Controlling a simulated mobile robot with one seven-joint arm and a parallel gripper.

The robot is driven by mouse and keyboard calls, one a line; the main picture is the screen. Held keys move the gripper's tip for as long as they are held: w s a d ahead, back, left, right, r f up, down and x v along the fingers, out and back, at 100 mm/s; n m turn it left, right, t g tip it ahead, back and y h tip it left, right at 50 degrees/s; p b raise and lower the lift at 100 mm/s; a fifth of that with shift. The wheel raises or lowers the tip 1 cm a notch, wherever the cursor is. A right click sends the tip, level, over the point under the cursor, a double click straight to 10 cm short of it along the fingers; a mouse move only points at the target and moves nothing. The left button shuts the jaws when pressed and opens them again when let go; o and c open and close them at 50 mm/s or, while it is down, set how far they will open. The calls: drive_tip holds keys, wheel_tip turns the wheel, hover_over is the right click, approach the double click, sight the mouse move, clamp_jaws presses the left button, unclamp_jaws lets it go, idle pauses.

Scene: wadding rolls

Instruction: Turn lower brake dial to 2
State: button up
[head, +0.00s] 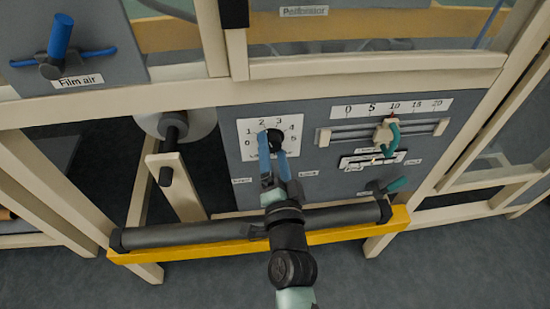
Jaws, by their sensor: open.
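A dial plate (292,124) with numbers around it is fixed on the grey panel. The dark dial knob (274,137) is at its centre, partly hidden by my fingers. My gripper (272,148) is in front of the plate, its two blue fingers apart with the tips close to the knob, one on each side as far as I can see. I cannot tell whether the fingers touch the knob. The knob's pointer direction is too small and covered to read. The numbers 2 and 3 show above the knob.
Right of the dial is a slider (385,131) under a 0 to 20 scale, with a teal handle. A teal-handled lever (396,185) is lower. A dark roller (180,236) and yellow bar (180,252) cross below, under my arm. The Film air valve (60,40) is upper left.

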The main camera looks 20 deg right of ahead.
drive_tip(key=v, duration=1.3)
drive_tip(key=shift+b, duration=0.3)
drive_tip(key=w+a+r+n+t+y, duration=0.2)
drive_tip(key=w+a+r+n, duration=0.1)
drive_tip(key=r, duration=0.6)
drive_tip(key=w+a+r+n+t+y, duration=0.1)
drive_tip(key=w+a+r+n+t, duration=0.15)
drive_tip(key=r, duration=0.75)
drive_tip(key=w+a+r+n+t+y, duration=0.1)
drive_tip(key=w+a+r+n+y, duration=0.2)
drive_tip(key=r, duration=0.6)
drive_tip(key=s+a+r+n+t, duration=0.2)
drive_tip(key=s+r+n, duration=0.15)
drive_tip(key=r, duration=0.75)
drive_tip(key=s+a+r+n+t, duration=0.25)
drive_tip(key=s+r, duration=0.25)
drive_tip(key=r, duration=0.6)
wheel_tip(320, 180, up, 26)
drive_tip(key=p, duration=2.7)
drive_tip(key=shift+w+r+h, duration=0.15)
drive_tip(key=shift+w+h, duration=0.25)
drive_tip(key=shift+w, duration=0.05)
